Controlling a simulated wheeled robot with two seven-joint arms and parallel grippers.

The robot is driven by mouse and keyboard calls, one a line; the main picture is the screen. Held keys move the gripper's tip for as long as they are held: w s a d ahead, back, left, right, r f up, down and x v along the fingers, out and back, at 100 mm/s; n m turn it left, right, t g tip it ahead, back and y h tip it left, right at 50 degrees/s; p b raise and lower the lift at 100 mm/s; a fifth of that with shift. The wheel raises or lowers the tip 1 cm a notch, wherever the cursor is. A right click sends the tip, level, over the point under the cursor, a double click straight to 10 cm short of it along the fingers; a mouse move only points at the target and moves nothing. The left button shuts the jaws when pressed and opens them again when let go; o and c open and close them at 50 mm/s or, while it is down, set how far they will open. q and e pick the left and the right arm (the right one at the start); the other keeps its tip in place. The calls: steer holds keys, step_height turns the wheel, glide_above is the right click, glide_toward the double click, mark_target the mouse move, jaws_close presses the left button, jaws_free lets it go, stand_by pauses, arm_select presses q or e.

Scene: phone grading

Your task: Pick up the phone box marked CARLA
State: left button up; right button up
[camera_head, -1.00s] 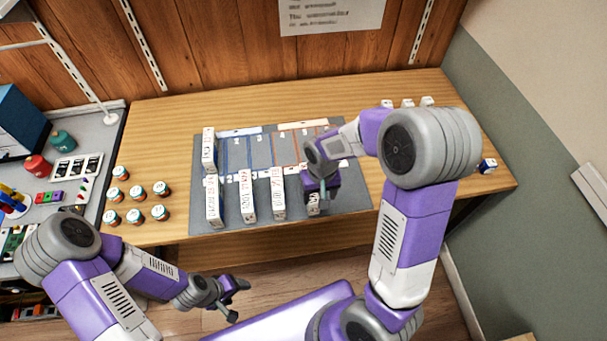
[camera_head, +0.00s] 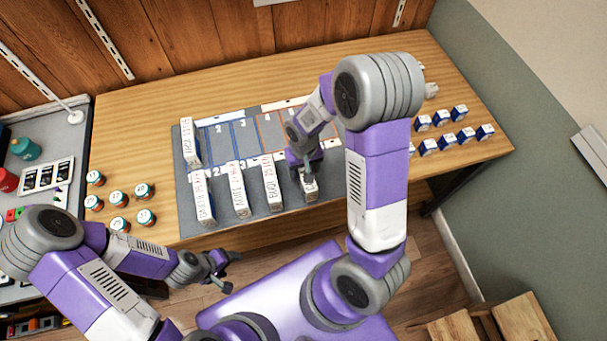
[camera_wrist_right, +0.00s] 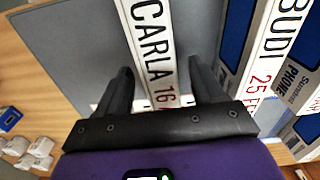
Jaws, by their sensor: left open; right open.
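The phone box marked CARLA (camera_wrist_right: 151,40) is white with black and red lettering. It stands on the grey mat (camera_head: 335,185) as the rightmost box of the front row. In the head view only its front end (camera_head: 309,188) shows beneath my right gripper (camera_head: 305,172); the rest is hidden by it. In the right wrist view my right gripper (camera_wrist_right: 162,78) is open, with one finger on each side of the CARLA box. Whether the fingers touch it cannot be told. My left gripper (camera_head: 222,270) is open and empty, in front of the table.
The BUDI box (camera_wrist_right: 272,50) stands beside CARLA, with two more boxes (camera_head: 237,195) (camera_head: 203,205) further left. Another box (camera_head: 190,142) stands behind them. Orange-and-teal jars (camera_head: 120,198) are at left, and several small blue-and-white boxes (camera_head: 447,138) at right.

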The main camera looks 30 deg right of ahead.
steer(key=shift+f, duration=0.1)
steer(key=c, duration=1.3)
steer(key=shift+o, duration=0.2)
